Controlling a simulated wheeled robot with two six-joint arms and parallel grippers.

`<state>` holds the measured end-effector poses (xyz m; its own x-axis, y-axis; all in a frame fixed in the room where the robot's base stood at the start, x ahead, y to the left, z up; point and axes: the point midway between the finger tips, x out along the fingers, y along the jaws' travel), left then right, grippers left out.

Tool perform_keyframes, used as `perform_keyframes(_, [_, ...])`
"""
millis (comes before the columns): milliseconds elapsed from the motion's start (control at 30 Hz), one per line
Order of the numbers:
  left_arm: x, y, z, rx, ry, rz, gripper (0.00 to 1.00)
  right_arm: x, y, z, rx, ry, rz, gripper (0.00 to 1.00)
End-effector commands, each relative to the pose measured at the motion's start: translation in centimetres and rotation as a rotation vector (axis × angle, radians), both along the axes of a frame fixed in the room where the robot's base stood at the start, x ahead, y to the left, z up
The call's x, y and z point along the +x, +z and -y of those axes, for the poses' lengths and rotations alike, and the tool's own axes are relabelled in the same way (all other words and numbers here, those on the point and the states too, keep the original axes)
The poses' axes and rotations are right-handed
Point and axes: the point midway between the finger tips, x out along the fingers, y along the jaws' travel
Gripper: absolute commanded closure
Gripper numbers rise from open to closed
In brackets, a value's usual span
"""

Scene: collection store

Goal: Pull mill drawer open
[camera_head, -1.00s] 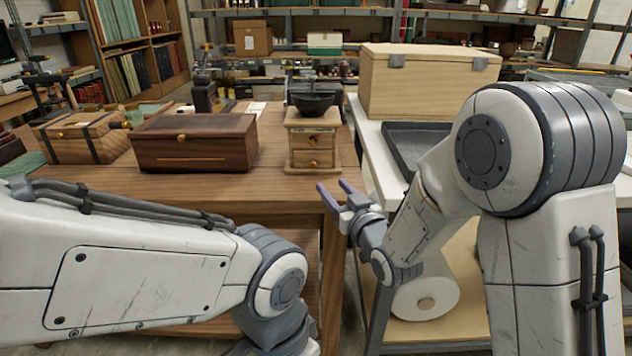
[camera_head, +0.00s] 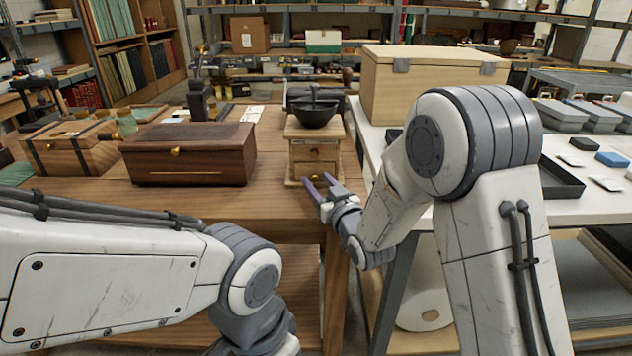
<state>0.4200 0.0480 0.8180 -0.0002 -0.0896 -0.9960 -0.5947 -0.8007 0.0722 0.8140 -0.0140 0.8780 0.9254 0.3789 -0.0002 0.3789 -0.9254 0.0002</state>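The mill (camera_head: 315,134) is a small wooden box with a black bowl (camera_head: 315,111) on top. It stands upright near the front edge of the wooden table. Its front has a dark upper knob and a lower brass knob, and the drawer front (camera_head: 312,168) looks closed. My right gripper (camera_head: 317,177) is open, with two purple fingers apart just in front of the mill's lower front. The lower knob shows between the fingertips; I cannot tell whether they touch it. My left arm comes in from the left, and its gripper is out of view below the frame.
A dark wooden chest (camera_head: 188,155) stands left of the mill, with a lighter strapped box (camera_head: 66,148) beyond it. A large pale wooden case (camera_head: 420,85) stands on the white table to the right. Bare tabletop (camera_head: 240,200) lies in front of the chest.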

Motion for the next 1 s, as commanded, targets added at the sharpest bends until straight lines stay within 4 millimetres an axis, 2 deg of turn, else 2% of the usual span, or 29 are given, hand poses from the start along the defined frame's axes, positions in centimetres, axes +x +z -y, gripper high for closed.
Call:
perform_keyframes(33, [0.00, 0.00, 0.00, 0.000, 0.000, 0.000, 0.40, -0.01, 0.01, 0.04, 0.000, 0.000, 0.000, 0.66])
perform_keyframes(100, [0.00, 0.00, 0.00, 0.000, 0.000, 0.000, 0.40, -0.01, 0.01, 0.02, 0.000, 0.000, 0.000, 0.93])
perform_keyframes(133, [0.00, 0.00, 0.00, 0.000, 0.000, 0.000, 0.40, -0.01, 0.01, 0.01, 0.000, 0.000, 0.000, 1.00])
perform_keyframes(1000, [0.00, 0.00, 0.00, 0.000, 0.000, 0.000, 0.40, 0.02, 0.05, -0.25, 0.001, 0.002, 0.001, 1.00])
